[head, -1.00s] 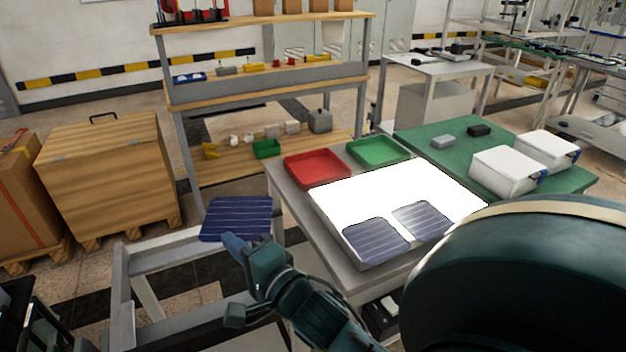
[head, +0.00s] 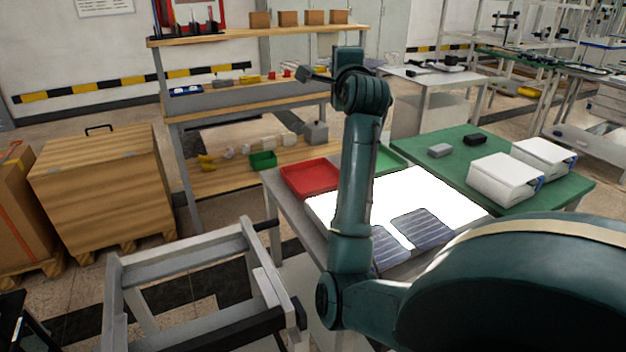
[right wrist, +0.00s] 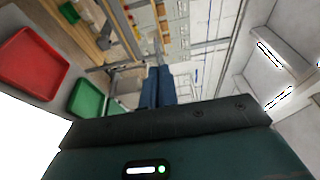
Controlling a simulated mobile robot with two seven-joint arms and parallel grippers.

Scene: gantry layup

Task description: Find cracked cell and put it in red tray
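Two dark blue cells lie on the bright white panel (head: 430,190): one (head: 422,229) in plain view at its front edge, the other (head: 388,248) partly behind my right arm. I cannot make out a crack in either. The red tray (head: 308,179) stands at the table's back left; it also shows in the right wrist view (right wrist: 32,62). It looks empty. My right arm stands upright before the panel, its hand high up. The right gripper (right wrist: 159,72) has its fingers together, with no cell visible at them. My left gripper is out of view.
A green tray (head: 388,160), partly behind my arm, sits beside the red one; it also shows in the wrist view (right wrist: 86,100). White boxes (head: 503,178) stand on the green table at right. A bare metal frame (head: 200,275) stands at left.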

